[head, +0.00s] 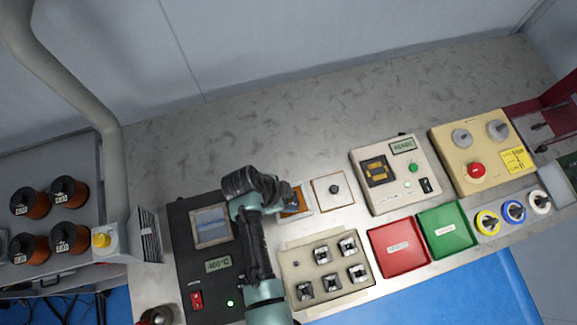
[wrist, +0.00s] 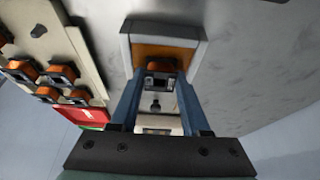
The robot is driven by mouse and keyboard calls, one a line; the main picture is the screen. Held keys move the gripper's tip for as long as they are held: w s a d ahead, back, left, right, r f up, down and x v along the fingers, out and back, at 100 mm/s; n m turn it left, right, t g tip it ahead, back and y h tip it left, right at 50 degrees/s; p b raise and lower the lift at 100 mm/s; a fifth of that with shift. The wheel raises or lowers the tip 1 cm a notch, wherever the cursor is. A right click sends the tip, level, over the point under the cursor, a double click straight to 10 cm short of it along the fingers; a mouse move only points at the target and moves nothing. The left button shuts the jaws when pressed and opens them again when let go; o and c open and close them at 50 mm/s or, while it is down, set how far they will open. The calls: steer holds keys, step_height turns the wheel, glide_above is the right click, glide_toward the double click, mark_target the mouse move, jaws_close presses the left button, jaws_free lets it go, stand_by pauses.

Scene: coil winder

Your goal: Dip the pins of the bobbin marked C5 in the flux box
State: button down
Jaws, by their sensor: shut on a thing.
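My gripper (wrist: 158,82) is shut on a bobbin (wrist: 161,66) with a copper-coloured winding and a dark flange. Its mark cannot be read, and its pins are hidden. In the wrist view the bobbin is lined up with the opening of the flux box (wrist: 203,50), a pale-rimmed box with an orange inside. I cannot tell whether the pins touch the flux. In the head view the flux box (head: 306,206) is partly hidden by my wrist, and my gripper's fingertips are hidden too.
The bobbin tray (head: 288,281) holds several bobbins and one bare peg. The black solder pot unit (head: 219,245), reading 400°C, stands left of my arm. A square plate with a black knob (head: 333,189), a tester (head: 402,195), a red bin (head: 397,246) and a green bin (head: 446,231) stand to the right.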

steer(key=shift+r, duration=0.1)
step_height(320, 180, up, 5)
steer(key=p, duration=0.5)
steer(key=shift+r, duration=0.2)
